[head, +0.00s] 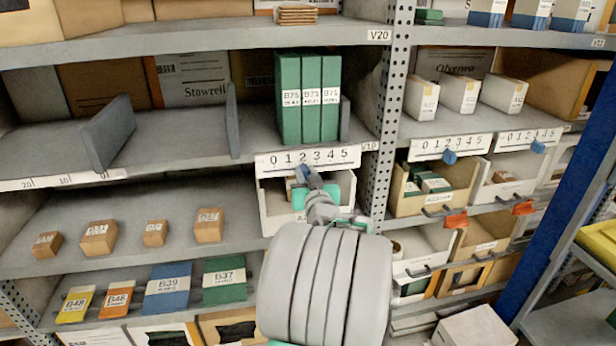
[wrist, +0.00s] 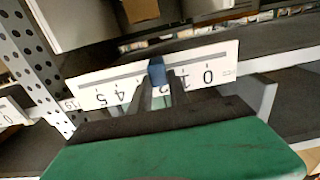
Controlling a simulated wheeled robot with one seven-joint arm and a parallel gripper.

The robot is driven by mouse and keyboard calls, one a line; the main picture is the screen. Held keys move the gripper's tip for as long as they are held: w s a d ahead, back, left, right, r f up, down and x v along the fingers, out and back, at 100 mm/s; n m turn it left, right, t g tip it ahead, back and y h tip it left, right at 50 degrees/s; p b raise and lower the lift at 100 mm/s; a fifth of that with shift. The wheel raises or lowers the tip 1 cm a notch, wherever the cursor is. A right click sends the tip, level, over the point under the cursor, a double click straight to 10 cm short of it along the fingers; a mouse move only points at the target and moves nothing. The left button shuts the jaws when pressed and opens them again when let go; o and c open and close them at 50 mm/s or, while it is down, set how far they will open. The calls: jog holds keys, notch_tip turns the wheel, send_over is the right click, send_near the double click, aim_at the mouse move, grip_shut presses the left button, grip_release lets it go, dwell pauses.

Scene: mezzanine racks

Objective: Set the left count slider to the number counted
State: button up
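The left count slider is a white scale strip (head: 315,157) marked 0 to 5 on the shelf edge above an open bin. Its blue knob (head: 303,172) sits at about the 2. My gripper (head: 306,178) reaches up to it from below. In the wrist view the strip (wrist: 90,95) is upside down. There my gripper (wrist: 157,88) has one finger on each side of the blue knob (wrist: 156,68), apparently closed on it. The digits behind the fingers are partly hidden. Three green binders (head: 308,98), labelled B75, B73 and B71, stand above the strip.
Two more sliders with blue knobs are to the right, a nearer strip (head: 449,147) and a farther one (head: 528,139). A perforated post (head: 388,110) stands just right of the left strip. A white bin (head: 276,212) is below it, partly behind my arm.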

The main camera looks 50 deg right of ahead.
jog(key=o, duration=0.5)
jog(key=shift+c, duration=0.2)
jog(key=shift+s, duration=0.1)
jog(key=b+v, duration=0.2)
jog(key=v, duration=0.5)
jog(key=shift+s+a, duration=0.25)
